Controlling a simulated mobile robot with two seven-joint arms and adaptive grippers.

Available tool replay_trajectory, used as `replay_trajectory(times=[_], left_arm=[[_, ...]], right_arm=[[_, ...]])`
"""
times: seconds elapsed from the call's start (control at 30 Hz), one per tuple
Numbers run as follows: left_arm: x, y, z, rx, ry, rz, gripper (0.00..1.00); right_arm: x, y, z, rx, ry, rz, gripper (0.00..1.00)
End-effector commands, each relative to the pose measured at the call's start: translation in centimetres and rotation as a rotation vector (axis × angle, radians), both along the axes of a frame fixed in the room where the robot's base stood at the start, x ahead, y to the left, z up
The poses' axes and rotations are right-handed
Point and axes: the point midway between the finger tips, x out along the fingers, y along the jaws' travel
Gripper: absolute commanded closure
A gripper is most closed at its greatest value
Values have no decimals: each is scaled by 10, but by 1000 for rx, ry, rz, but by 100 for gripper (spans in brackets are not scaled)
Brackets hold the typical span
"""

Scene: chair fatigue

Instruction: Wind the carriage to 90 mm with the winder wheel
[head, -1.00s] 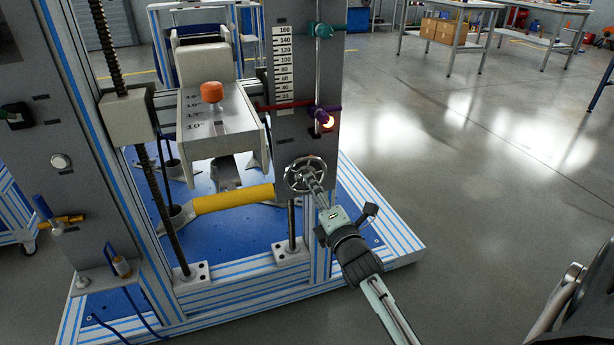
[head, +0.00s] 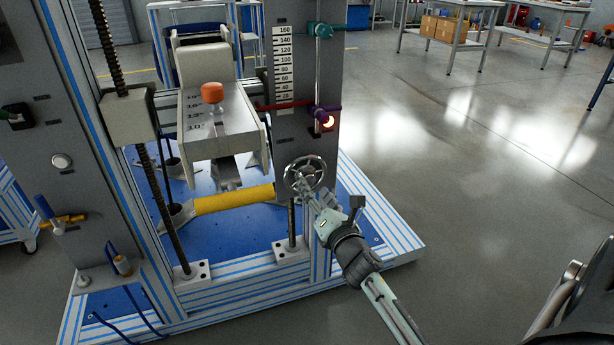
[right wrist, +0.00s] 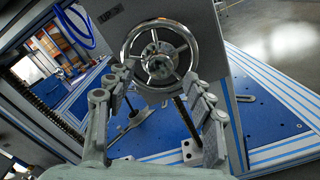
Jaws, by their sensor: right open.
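The chrome winder wheel (head: 305,172) sits on the grey post, below the height scale (head: 284,70) marked up to 160. A red pointer bar (head: 285,104) crosses near the low end of the scale, around or below the 20 mark; the exact reading is too small to tell. Nothing is held, and contact with the rim cannot be told. My left gripper is not in view.
A purple clamp (head: 326,113) and a teal clamp (head: 322,30) sit on a rod beside the scale. A yellow bar (head: 234,199) and threaded screw (head: 165,205) stand left. The floor (head: 480,190) to the right is clear.

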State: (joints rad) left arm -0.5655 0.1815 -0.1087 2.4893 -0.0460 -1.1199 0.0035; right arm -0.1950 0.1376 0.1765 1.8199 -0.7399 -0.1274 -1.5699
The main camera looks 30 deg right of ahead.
Motion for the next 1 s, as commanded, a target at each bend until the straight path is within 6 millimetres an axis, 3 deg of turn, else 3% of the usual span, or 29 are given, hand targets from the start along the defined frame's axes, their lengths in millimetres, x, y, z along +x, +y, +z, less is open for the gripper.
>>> replay_trajectory(times=[0.6,0.9,0.93,1.0], left_arm=[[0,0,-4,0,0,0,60],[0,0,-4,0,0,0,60],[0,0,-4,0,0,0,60],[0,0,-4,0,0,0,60]], right_arm=[[51,-12,2,1,-3,0,47],[55,-14,3,1,-5,-1,47],[55,-14,3,1,-5,-1,25],[55,-14,3,2,-5,-1,34]])
